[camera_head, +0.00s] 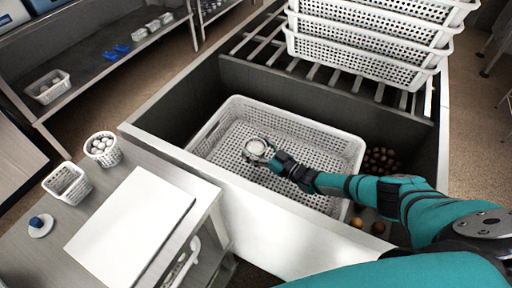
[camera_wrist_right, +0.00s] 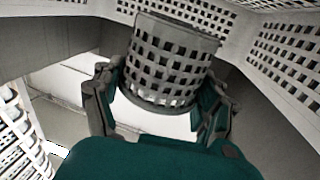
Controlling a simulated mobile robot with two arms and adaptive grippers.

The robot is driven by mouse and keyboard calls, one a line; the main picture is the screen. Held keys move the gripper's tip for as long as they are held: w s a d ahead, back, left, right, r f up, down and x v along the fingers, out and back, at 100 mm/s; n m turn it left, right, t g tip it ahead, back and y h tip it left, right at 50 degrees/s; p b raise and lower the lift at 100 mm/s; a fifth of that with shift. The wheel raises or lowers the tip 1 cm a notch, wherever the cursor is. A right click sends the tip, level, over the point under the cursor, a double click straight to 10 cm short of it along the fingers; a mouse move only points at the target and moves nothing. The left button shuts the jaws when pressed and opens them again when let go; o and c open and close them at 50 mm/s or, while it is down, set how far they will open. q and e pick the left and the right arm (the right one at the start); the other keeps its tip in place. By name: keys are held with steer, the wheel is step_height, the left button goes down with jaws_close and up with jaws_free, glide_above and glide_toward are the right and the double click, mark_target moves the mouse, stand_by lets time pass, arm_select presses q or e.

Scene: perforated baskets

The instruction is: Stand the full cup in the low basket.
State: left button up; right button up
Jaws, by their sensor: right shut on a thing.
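Whether the cup touches the floor cannot be told. Another white perforated cup (camera_head: 102,148), filled with white balls, stands on the counter at the left. My left gripper is not in view.
A stack of white baskets (camera_head: 370,40) stands on a slatted rack behind the bin. Brown round things (camera_head: 380,160) lie in the bin right of the basket. The counter holds a small square basket (camera_head: 67,182), a white board (camera_head: 130,225) and a saucer (camera_head: 40,228) with a blue object.

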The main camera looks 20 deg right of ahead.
steer(key=shift+f+b, duration=0.35)
steer(key=shift+f, duration=0.05)
steer(key=o, duration=1)
steer(key=shift+c, duration=0.2)
steer(key=shift+r, duration=0.1)
steer(key=shift+r+p, duration=0.25)
steer(key=shift+p, duration=0.1)
steer(key=shift+r+p, duration=0.5)
steer(key=shift+p, duration=0.05)
steer(key=v, duration=0.7)
steer(key=shift+s+d+f, duration=0.1)
steer(key=shift+s+f, duration=0.1)
steer(key=shift+s, duration=0.05)
